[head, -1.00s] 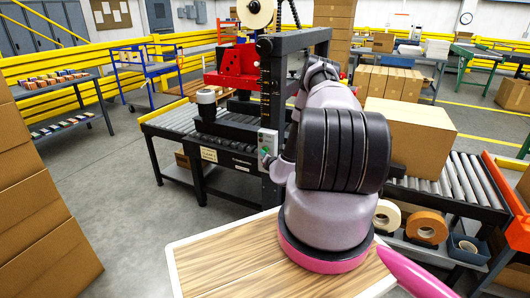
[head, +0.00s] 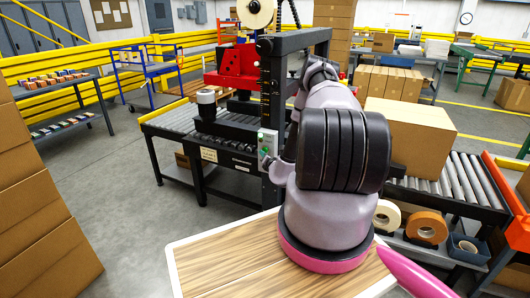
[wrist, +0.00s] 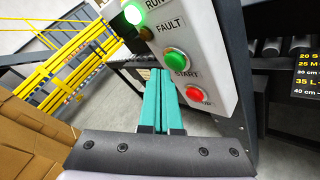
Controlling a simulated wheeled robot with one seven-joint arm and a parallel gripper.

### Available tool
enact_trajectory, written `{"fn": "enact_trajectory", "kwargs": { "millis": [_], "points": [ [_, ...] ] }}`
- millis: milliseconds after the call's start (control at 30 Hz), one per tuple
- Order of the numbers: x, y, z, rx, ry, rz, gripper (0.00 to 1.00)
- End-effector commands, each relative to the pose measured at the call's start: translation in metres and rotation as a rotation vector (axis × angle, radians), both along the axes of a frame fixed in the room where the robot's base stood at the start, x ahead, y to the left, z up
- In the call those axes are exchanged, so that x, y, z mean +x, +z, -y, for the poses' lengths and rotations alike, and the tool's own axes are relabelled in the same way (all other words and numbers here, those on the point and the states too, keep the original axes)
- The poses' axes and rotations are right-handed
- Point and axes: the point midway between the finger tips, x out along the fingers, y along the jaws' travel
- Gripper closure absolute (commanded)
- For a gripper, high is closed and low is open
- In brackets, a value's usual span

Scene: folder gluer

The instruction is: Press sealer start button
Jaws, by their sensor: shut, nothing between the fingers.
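The sealer's grey control box (wrist: 190,40) fills the upper middle of the wrist view. It carries a green START button (wrist: 176,59), a red stop button (wrist: 194,93) below it, a dark amber FAULT lamp (wrist: 146,33) and a brightly lit green RUN lamp (wrist: 134,14). My gripper (wrist: 161,78) shows two teal fingers, shut together and empty. Their tips appear just below and left of the START button; I cannot tell whether they touch it. In the head view the control box (head: 267,143) is on the sealer's post, and my arm hides most of the gripper.
The sealer's roller conveyor (head: 170,124) runs left of the post. A cardboard box (head: 408,135) stands on the rollers at right, with tape rolls (head: 426,228) below. Stacked cartons (head: 40,225) stand at far left. Open floor lies between the cartons and the conveyor.

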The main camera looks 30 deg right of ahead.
Motion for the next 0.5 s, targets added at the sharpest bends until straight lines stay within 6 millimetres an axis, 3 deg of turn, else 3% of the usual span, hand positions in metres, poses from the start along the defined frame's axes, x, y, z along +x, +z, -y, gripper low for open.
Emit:
{"fn": "enact_trajectory", "kwargs": {
  "millis": [333,500],
  "points": [
    [-0.002,0.000,-0.003,-0.001,0.002,0.000,1.00],
    [-0.011,-0.001,-0.015,0.002,0.003,-0.002,1.00]
  ]
}}
